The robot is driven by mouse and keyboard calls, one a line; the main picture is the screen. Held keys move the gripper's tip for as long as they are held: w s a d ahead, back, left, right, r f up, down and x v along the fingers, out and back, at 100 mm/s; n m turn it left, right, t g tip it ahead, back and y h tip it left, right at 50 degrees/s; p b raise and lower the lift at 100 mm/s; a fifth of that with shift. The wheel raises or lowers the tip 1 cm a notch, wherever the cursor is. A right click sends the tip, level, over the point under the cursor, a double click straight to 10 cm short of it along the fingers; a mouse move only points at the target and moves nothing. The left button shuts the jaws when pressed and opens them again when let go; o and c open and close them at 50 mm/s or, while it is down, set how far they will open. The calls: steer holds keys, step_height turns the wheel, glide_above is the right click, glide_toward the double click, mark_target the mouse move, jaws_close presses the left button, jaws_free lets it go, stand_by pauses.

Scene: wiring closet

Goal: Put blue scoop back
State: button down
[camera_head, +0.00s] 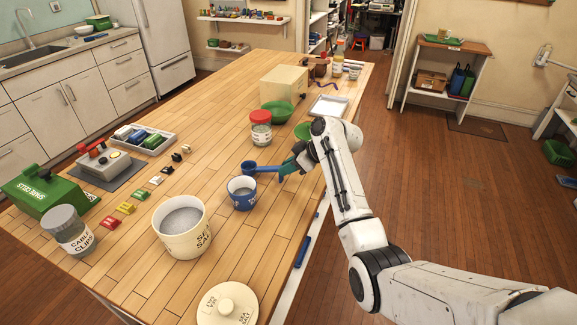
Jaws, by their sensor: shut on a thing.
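The blue scoop (262,169) is held by its handle in my gripper (290,166), with its round bowl pointing left. My gripper is shut on the handle; its fingers are partly hidden by my own wrist. The scoop's bowl shows just behind a small blue cup (241,199) with grey-white grains inside. I cannot tell how high the scoop is above the table. The large cream sea salt canister (183,242) stands open, left of and nearer than the cup, with grains in it. Its round lid (227,306) lies at the table's front edge.
A red-lidded jar (261,135) and green bowl (277,112) stand behind the scoop. A cable clips jar (70,232), green box (50,192) and colored blocks (125,208) lie left. The wooden tabletop (215,130) has clear room left of the jar.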

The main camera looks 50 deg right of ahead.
steer(key=shift+f, duration=0.35)
steer(key=c, duration=1)
jaws_free()
steer(key=b+v, duration=0.1)
steer(key=v, duration=1.1)
steer(key=shift+s, duration=0.1)
